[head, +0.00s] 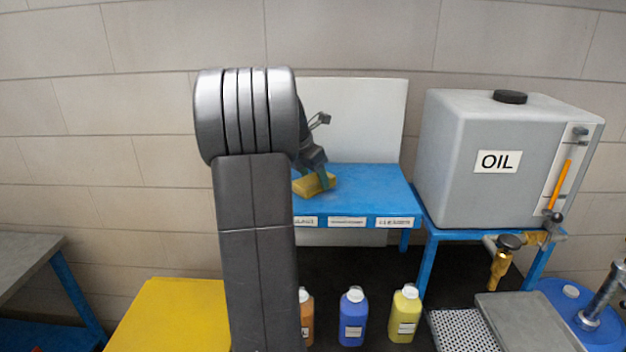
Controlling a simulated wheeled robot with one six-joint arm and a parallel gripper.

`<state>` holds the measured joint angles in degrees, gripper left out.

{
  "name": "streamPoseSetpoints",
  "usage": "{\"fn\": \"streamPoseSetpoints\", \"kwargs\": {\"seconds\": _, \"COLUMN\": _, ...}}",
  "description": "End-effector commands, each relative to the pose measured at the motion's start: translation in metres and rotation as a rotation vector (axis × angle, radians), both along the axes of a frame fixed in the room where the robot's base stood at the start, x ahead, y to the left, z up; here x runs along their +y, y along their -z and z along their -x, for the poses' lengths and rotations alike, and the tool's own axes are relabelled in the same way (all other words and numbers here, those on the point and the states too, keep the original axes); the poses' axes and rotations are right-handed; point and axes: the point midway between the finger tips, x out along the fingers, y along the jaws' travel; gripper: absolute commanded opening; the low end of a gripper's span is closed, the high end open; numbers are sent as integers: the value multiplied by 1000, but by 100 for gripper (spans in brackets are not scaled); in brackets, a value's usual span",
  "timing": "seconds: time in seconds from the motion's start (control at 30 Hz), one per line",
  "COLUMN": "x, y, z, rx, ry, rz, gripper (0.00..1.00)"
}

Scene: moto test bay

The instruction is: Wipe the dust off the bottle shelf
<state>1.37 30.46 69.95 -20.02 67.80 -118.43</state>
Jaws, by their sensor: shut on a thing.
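The blue bottle shelf (375,194) stands against the wall with a white back panel behind it and labels along its front edge. My gripper (317,177) is shut on a yellow sponge (305,187) at the left part of the shelf top. The sponge appears to be on or just above the surface; I cannot tell whether it touches. My arm hides the left end of the shelf. Darker, uneven patches show faintly on the shelf top, but I cannot tell clearly whether they are dust.
An orange bottle (306,318), a blue bottle (353,317) and a yellow bottle (405,314) stand below, in front of the shelf. A grey oil tank (460,195) with a brass tap (500,268) is close on the right. A yellow surface (170,315) is at lower left.

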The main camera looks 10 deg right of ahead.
Motion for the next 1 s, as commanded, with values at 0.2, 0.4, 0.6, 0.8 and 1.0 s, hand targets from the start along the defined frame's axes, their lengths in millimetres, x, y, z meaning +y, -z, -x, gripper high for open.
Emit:
{"fn": "streamPoseSetpoints", "kwargs": {"seconds": 0.2, "x": -2, "y": 0, "z": -11, "rx": 1, "ry": 0, "rz": -1, "gripper": 43}}
{"fn": "streamPoseSetpoints", "kwargs": {"seconds": 0.4, "x": -6, "y": 0, "z": -28, "rx": 1, "ry": 0, "rz": -1, "gripper": 43}}
{"fn": "streamPoseSetpoints", "kwargs": {"seconds": 0.6, "x": -7, "y": -1, "z": -35, "rx": 0, "ry": 1, "rz": 0, "gripper": 43}}
{"fn": "streamPoseSetpoints", "kwargs": {"seconds": 0.8, "x": -16, "y": 0, "z": -33, "rx": 0, "ry": 1, "rz": -1, "gripper": 43}}
{"fn": "streamPoseSetpoints", "kwargs": {"seconds": 1.0, "x": -24, "y": 2, "z": -30, "rx": 1, "ry": 1, "rz": -1, "gripper": 43}}
